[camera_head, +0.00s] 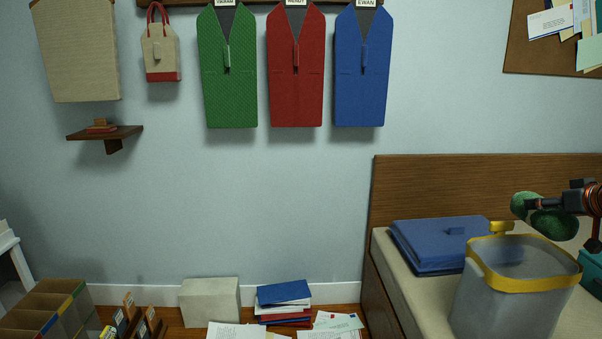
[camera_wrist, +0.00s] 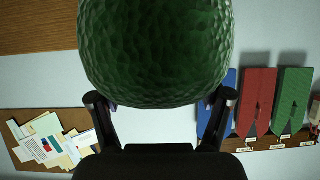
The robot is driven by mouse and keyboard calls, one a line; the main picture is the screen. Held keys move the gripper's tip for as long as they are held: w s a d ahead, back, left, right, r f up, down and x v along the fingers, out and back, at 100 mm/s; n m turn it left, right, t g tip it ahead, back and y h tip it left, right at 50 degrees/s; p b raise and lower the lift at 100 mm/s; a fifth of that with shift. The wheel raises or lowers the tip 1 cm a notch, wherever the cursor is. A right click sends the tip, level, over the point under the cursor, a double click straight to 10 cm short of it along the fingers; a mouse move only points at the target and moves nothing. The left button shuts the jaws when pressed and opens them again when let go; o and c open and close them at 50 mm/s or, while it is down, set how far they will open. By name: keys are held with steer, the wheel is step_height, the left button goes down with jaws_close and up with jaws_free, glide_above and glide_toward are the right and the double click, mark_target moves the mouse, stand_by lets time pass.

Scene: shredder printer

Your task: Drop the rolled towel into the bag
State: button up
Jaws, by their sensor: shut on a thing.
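The rolled towel (camera_head: 553,224) is green and textured, and it shows at the right of the head view. My gripper (camera_head: 538,204) is shut on it, reaching in from the right edge. In the wrist view the towel (camera_wrist: 157,45) fills the top middle, between the two dark fingers (camera_wrist: 160,103). The bag (camera_head: 505,304) is grey, see-through and open-topped, with a yellow rim. It stands upright on the bench. The towel is at or above the height of the bag's right back rim; I cannot tell whether it is over the opening.
A folded blue item (camera_head: 430,243) lies on the pale bench (camera_head: 402,279) left of the bag. A wooden backboard (camera_head: 450,180) rises behind. A teal object (camera_head: 591,268) sits right of the bag. Green, red and blue garments hang on the wall. Papers and boxes stand on the floor.

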mark_target(574, 223)
steer(key=shift+f+b, duration=0.5)
steer(key=shift+f, duration=2.15)
steer(key=o, duration=1.2)
steer(key=v, duration=1.2)
steer(key=shift+a, duration=0.1)
